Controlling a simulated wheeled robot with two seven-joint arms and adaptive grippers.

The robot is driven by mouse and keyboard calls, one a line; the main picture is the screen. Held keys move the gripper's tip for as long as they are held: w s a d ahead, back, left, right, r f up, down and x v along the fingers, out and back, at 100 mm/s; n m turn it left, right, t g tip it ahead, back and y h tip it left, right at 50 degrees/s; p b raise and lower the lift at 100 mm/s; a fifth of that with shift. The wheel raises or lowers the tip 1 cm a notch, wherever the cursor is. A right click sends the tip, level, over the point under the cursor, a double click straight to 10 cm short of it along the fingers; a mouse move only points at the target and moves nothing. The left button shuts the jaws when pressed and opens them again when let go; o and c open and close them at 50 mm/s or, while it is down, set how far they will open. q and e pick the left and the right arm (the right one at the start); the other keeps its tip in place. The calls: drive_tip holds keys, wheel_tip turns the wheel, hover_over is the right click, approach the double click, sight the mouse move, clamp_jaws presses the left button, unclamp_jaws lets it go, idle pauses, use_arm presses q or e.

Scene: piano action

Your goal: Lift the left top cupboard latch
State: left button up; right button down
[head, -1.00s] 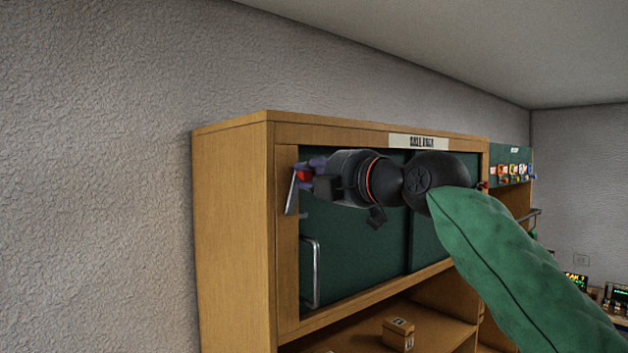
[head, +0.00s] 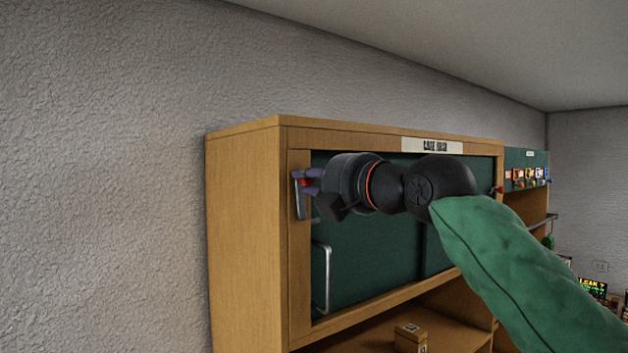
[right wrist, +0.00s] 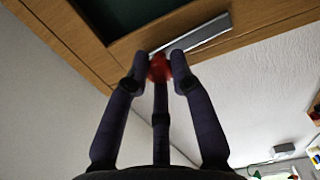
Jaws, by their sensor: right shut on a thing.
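The left top cupboard latch is a grey metal bar (head: 300,203) with a red knob (head: 307,182), on the wooden frame left of the green door (head: 375,250). My right gripper (head: 309,181) reaches it from the right, its purple fingers closed around the red knob. In the right wrist view the gripper (right wrist: 159,64) holds the red knob (right wrist: 158,72) between its fingertips, and the metal bar (right wrist: 203,33) lies just beyond them against the wood. The fingers hide part of the latch. My left gripper is not in view.
The wooden cupboard (head: 240,230) stands along the grey wall. A metal handle (head: 323,280) is on the green door below my gripper. A small wooden box (head: 411,338) sits on the open shelf underneath. Another red knob (head: 497,190) is at the right end.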

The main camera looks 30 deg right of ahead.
drive_tip(key=shift+a+f, duration=0.1)
drive_tip(key=c, duration=1.3)
unclamp_jaws()
drive_tip(key=shift+o, duration=1.2)
drive_tip(key=shift+a, duration=0.2)
drive_tip(key=shift+d, duration=0.15)
drive_tip(key=s, duration=1.2)
drive_tip(key=shift+d, duration=0.35)
